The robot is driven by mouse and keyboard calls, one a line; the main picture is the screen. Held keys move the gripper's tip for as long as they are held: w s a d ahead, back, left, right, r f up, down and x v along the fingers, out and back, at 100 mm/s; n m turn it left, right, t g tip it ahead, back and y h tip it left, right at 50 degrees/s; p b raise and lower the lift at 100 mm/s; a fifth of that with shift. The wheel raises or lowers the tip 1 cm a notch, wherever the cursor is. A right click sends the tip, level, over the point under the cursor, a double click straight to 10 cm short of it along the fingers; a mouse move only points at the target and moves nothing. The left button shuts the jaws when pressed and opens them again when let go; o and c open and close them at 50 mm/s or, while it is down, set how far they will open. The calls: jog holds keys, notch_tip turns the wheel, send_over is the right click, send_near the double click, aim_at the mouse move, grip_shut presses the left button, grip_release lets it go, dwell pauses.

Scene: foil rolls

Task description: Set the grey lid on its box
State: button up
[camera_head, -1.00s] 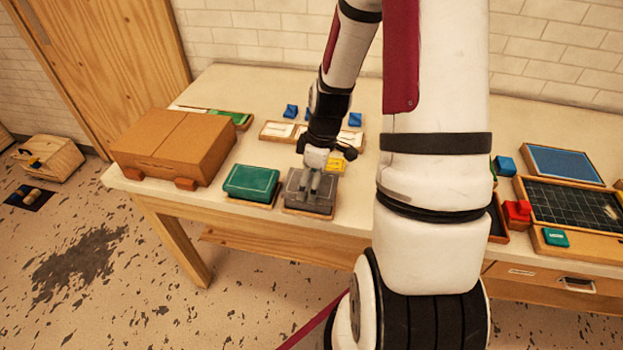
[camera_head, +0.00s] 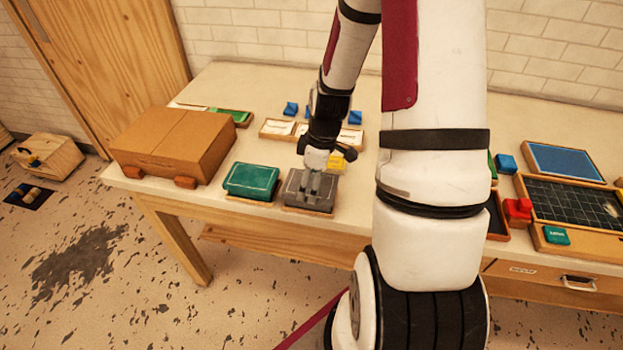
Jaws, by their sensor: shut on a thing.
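The grey lid (camera_head: 297,190) is near the front edge of the table, right of a green-lidded box. My gripper (camera_head: 311,190) points down at the lid and is shut on it, with its fingers around the middle of the lid's top. A wooden base (camera_head: 308,209) shows under the lid's front edge. The lid looks level and lies over this base; I cannot tell whether it is fully seated. The inside of the box is hidden.
The green-lidded box (camera_head: 251,181) stands close on the left, with a large brown case (camera_head: 175,144) beyond it. A yellow item (camera_head: 337,163) and a tray of white pieces (camera_head: 277,130) lie behind. My arm hides the table to the right.

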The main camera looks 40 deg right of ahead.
jog(key=shift+f, duration=0.4)
jog(key=o, duration=1.2)
jog(key=shift+r, duration=0.1)
jog(key=r, duration=0.4)
jog(key=s+r, duration=0.1)
jog(key=r, duration=0.2)
jog(key=d+r, duration=0.1)
jog(key=r, duration=0.3)
jog(key=shift+s+r, duration=0.25)
jog(key=shift+r, duration=0.1)
